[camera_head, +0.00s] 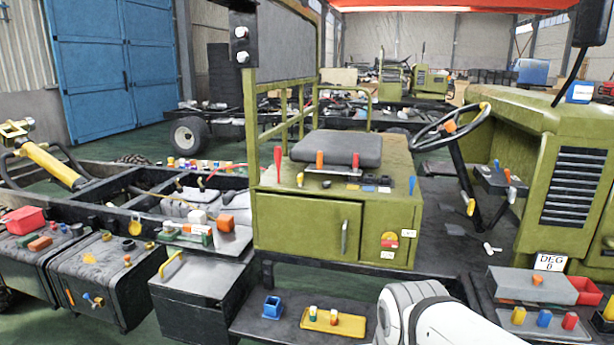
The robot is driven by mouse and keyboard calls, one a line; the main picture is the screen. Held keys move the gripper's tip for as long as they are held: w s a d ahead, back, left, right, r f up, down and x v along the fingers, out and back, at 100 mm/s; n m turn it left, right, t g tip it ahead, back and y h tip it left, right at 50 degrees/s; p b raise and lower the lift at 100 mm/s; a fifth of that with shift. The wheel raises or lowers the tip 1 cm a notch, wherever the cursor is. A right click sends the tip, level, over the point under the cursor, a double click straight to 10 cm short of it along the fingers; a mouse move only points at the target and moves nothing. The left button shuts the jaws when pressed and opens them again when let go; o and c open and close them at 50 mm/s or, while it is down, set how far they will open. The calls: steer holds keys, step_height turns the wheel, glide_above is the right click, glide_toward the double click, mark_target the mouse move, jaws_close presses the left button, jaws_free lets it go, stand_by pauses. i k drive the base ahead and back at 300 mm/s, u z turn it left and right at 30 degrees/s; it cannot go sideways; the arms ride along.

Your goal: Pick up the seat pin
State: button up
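The grey seat (338,148) sits on top of the green seat box (305,222) of the vehicle. Several small upright pieces stand along the front of the seat: a red one (278,164), an orange one (319,160), a red one (356,162) and a small yellow one (300,180). A blue one (412,185) stands at the box's right corner. I cannot tell which of these, if any, is the seat pin. Part of my white arm shows at the bottom, right of centre. My gripper is not in view.
A black step (250,325) below the box carries a yellow tray (333,321) and a blue cup (272,307). The steering wheel (448,128) and green hood (530,115) stand at right. Black boxes with loose parts line the left. Open air lies before the seat box.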

mark_target(355, 166)
steer(key=u, duration=0.5)
steer(key=k, duration=0.9)
steer(key=u, duration=0.65)
steer(key=i, duration=1.3)
steer(key=z, duration=1.1)
steer(key=i, duration=1.15)
steer(key=z, duration=0.6)
steer(key=k, duration=0.9)
steer(key=z, duration=0.2)
steer(key=i, duration=0.9)
steer(key=u, duration=0.15)
steer(key=k, duration=0.35)
